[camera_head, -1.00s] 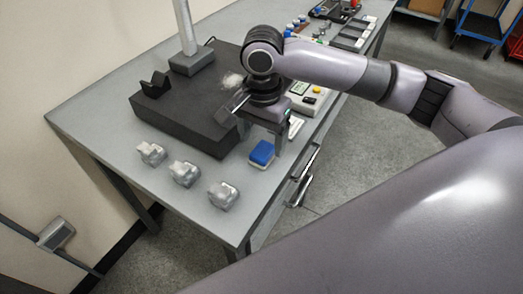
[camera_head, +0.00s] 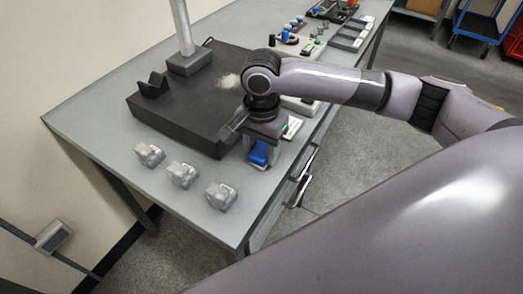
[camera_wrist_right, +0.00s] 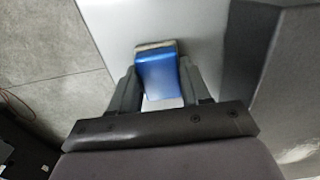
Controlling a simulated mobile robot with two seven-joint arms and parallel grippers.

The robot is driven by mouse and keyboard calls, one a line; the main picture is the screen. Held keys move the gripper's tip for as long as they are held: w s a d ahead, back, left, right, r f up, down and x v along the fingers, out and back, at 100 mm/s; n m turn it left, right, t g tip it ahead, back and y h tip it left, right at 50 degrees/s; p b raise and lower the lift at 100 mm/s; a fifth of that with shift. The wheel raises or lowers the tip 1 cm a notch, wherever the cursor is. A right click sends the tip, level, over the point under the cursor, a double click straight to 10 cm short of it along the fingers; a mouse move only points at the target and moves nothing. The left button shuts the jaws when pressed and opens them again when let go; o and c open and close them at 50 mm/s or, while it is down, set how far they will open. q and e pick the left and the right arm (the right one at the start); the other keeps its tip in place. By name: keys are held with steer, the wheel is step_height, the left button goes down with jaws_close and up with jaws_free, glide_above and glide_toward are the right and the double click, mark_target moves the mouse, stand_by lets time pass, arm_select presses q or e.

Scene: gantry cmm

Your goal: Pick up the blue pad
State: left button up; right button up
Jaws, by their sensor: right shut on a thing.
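The blue pad (camera_head: 259,153) is at the right front part of the grey table, beside the dark granite block. It has a blue upper part and a pale layer below. My right gripper (camera_head: 258,158) points down over it, with a finger on each side. In the right wrist view the blue pad (camera_wrist_right: 158,75) sits between the two fingers of the right gripper (camera_wrist_right: 165,85), which is shut on it. I cannot tell whether the pad is clear of the table. My left gripper is not in view.
The dark granite block (camera_head: 180,115) is close on the left of my right gripper. Several grey metal clamps (camera_head: 182,174) stand along the table's front. A pale post (camera_head: 182,30) rises behind. Small tools and trays (camera_head: 345,38) lie at the far end of the table (camera_head: 95,120).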

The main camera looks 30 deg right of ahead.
steer(key=shift+r, duration=0.15)
step_height(320, 180, up, 20)
steer(key=p, duration=0.3)
steer(key=n, duration=1)
glide_above(262, 150)
steer(key=s, duration=0.1)
step_height(262, 150, down, 10)
steer(key=shift+s+f+n, duration=0.25)
steer(key=shift+f+n, duration=0.25)
steer(key=shift+f, duration=0.05)
steer(key=shift+s+f+n, duration=0.2)
steer(key=shift+f+n, duration=0.3)
